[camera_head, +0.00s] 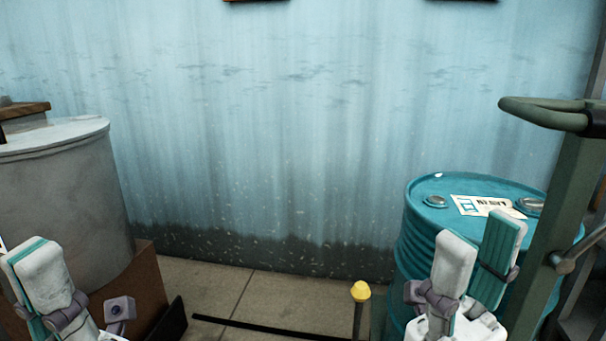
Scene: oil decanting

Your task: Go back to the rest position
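My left gripper (45,285) is at the lower left corner, in front of the grey drum, and is partly cut off by the frame edge. I cannot tell whether its fingers are open or shut, and I see nothing held in it. My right gripper (478,262) is at the lower right, fingers pointing up, in front of the teal drum (415,235). Its white finger and teal-padded finger stand apart with nothing between them. The drum's top carries a white label (482,204) and two round caps.
A large grey drum (65,195) stands at the left above a brown block (140,285). A green metal frame with a handle (540,110) rises at the right. A yellow-topped post (360,292) stands near the bottom middle. Tiled floor (260,290) shows between the drums.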

